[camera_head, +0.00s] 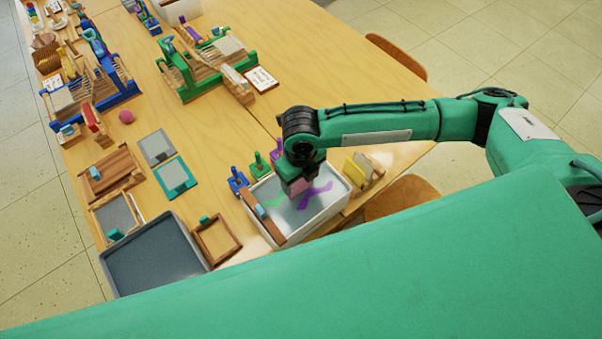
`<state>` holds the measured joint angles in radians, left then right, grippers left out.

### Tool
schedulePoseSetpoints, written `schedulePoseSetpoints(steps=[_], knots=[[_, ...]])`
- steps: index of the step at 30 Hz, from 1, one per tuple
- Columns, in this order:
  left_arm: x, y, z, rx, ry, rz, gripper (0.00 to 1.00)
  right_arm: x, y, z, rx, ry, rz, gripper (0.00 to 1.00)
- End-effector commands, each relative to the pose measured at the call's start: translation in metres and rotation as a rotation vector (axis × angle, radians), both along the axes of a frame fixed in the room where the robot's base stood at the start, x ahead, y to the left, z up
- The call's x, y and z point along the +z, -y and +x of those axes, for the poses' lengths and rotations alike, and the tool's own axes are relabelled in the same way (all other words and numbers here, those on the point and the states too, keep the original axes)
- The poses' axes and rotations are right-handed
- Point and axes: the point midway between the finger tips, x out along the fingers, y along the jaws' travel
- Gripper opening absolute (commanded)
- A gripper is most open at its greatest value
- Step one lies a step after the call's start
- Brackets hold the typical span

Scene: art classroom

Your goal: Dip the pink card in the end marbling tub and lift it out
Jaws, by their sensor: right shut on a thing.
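The marbling tub (318,223) is a white, open box at the table's near right end. It holds grey liquid with green and purple streaks. My right gripper (299,176) is over the back part of the tub, pointing down, shut on the pink card (297,188). The card's lower edge is at or just above the liquid; I cannot tell whether it touches. The gripper hides the card's upper part. My left gripper is not in view.
A wooden bar with a teal grip (276,222) lies along the tub's left side. Blue (237,181) and green (259,165) handled tools stand behind it. A yellow piece in a rack (356,172) is to the right. A grey tray (155,262) and wooden frame (218,240) are left.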

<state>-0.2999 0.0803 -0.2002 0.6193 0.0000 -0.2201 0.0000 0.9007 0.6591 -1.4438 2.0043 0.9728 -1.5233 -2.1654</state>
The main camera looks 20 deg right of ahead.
Motion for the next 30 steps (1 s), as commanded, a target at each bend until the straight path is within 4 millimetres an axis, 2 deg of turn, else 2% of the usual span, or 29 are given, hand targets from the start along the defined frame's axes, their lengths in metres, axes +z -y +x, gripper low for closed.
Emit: schedulePoseSetpoints(steps=[21,30], knots=[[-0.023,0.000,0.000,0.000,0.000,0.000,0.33,-0.053,0.000,0.000,0.000,-0.001,0.000,0.51],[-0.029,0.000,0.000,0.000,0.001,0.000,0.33,-0.067,0.000,0.000,0.000,0.000,0.000,0.51]])
